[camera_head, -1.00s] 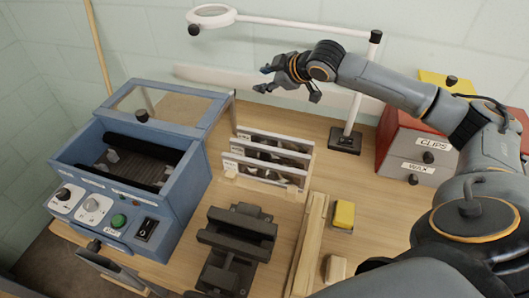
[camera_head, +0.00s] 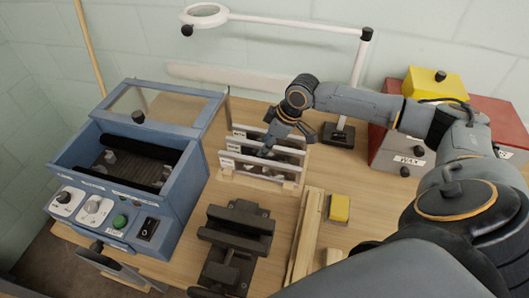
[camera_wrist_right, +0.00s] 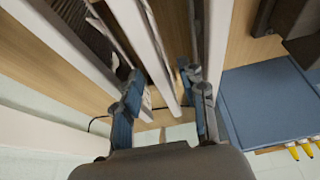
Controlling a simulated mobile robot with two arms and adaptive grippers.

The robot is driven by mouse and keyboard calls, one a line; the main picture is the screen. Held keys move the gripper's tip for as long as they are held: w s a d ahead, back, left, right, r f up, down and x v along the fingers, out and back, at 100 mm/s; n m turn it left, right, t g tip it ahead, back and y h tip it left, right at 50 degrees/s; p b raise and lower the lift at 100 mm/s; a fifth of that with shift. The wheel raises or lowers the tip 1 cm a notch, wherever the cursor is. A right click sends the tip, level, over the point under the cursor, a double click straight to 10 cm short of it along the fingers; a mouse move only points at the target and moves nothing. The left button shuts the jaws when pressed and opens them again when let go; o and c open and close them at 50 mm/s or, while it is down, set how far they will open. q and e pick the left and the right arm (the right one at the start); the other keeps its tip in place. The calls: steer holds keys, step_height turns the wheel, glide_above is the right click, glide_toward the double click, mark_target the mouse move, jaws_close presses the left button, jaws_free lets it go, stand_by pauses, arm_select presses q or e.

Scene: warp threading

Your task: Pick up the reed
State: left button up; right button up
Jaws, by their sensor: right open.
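Several flat reeds with pale frames and small labels stand upright in a wooden rack, among them a front reed (camera_head: 240,167). The labels are too small to read. My right gripper (camera_head: 272,146) is over the rack, pointing down, with its fingers among the reeds. In the right wrist view my right gripper (camera_wrist_right: 164,98) is open, and a pale reed frame (camera_wrist_right: 156,62) runs between its two fingers. Contact with the fingers cannot be made out. My left gripper is not in view.
A blue machine (camera_head: 188,205) with a switch panel stands to the left. A black clamp-like stand (camera_head: 235,230) is in front of the rack. A magnifier lamp post (camera_head: 358,80), yellow block (camera_head: 339,207) and drawer boxes (camera_head: 398,150) are to the right.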

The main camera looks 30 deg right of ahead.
steer(key=x, duration=0.5)
steer(key=shift+w+f+p, duration=0.1)
steer(key=shift+f+p, duration=0.2)
steer(key=shift+p, duration=0.1)
steer(key=shift+c, duration=0.4)
jaws_close()
steer(key=shift+r, duration=0.1)
